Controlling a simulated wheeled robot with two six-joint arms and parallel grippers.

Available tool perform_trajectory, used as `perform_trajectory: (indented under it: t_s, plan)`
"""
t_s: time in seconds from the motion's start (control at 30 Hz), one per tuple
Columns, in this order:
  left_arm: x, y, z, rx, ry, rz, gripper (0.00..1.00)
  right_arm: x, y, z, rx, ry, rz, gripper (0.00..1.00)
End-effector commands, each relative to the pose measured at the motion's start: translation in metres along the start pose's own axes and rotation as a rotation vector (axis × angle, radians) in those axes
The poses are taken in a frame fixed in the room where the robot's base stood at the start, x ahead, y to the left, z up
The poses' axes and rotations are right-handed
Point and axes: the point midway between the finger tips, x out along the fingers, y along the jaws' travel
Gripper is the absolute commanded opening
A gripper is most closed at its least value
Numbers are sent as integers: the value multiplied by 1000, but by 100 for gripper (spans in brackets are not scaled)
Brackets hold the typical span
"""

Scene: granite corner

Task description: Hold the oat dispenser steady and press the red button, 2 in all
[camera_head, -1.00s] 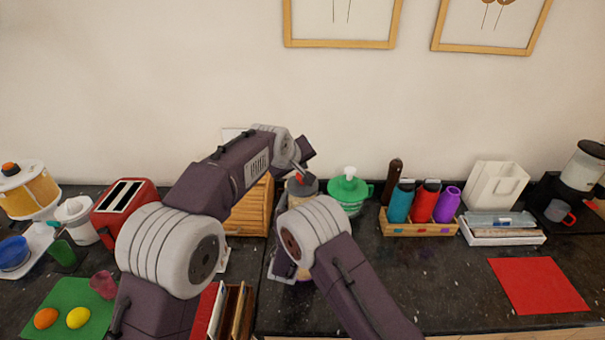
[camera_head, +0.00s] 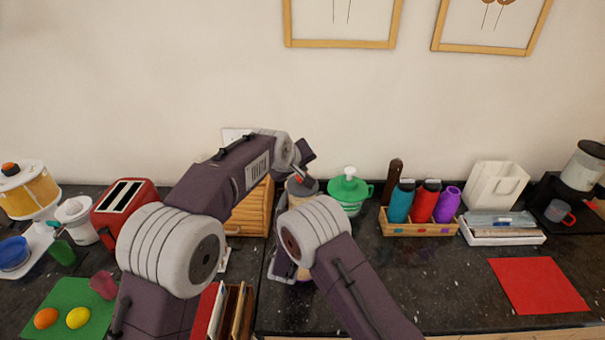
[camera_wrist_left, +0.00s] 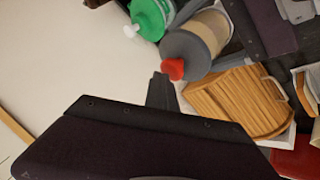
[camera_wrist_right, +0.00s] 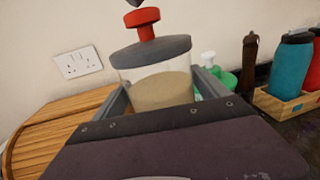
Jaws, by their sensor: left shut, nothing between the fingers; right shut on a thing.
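The oat dispenser (camera_head: 303,186) stands on the dark counter, mostly hidden by my right arm in the head view. The right wrist view shows its clear body with oats (camera_wrist_right: 160,90), grey lid (camera_wrist_right: 152,50) and raised red button (camera_wrist_right: 143,17). My right gripper (camera_wrist_right: 158,98) is shut on the dispenser, one finger on each side of the body. My left gripper (camera_head: 300,172) is shut and empty, its tips just above the red button. In the left wrist view its fingers (camera_wrist_left: 160,88) are close beside the button (camera_wrist_left: 173,68); I cannot tell whether they touch.
A green lidded jug (camera_head: 348,194) stands close right of the dispenser, and a wooden bread box (camera_head: 250,210) close left. A crate of bottles (camera_head: 420,228) is further right. A red toaster (camera_head: 125,208) stands left. The counter at front right is clear around a red mat (camera_head: 538,286).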

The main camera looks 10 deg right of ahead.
Motion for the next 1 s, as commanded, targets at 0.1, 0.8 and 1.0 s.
perform_trajectory:
  t_s: [0.1,0.8,1.0]
  plan:
    - [2,-2,2,0,-2,-2,0,0,0,-2,-2,4,0,12]
    - [8,-7,7,0,-5,-4,0,0,0,-2,-2,3,1,12]
    - [10,-8,8,0,-6,-5,0,0,0,-2,-2,3,1,12]
